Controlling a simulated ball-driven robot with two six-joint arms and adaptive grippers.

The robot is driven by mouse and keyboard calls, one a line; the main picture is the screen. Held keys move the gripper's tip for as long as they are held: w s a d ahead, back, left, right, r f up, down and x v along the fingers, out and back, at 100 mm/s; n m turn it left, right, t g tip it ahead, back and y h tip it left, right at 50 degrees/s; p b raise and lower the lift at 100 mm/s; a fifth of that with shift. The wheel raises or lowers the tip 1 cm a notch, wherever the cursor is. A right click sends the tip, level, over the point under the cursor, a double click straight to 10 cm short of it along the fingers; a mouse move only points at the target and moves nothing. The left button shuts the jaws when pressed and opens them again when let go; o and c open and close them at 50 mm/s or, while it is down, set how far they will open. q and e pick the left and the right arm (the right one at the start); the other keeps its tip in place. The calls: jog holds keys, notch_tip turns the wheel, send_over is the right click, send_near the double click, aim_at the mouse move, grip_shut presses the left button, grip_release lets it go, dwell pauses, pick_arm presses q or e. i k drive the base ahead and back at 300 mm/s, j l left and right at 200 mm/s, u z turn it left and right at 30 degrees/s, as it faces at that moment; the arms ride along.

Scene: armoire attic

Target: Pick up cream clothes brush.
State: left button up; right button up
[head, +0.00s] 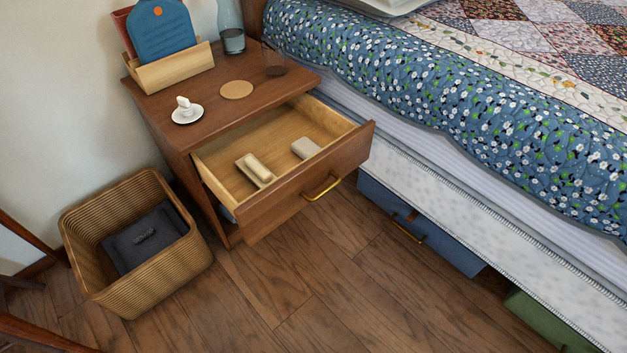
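The cream clothes brush (258,169) lies in the open top drawer (330,121) of the wooden nightstand (165,104). It is a pale, elongated block with a raised handle part, near the drawer's front panel and left of its middle. Nothing covers it from above. A small grey-beige block (305,148) lies to its right in the drawer, apart from it. Neither of my grippers shows in the head view.
The drawer front has a brass handle (322,187). The nightstand top holds a white dish (187,115), a cork coaster (236,90), a glass (273,62) and a wooden holder (172,70). A wicker basket (150,262) stands left; the bed (440,85) is right. Floor in front is clear.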

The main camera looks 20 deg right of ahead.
aim_at(256, 171)
jog(key=z, duration=1.7)
jog(key=u, duration=1.4)
jog(key=l+z, duration=0.7)
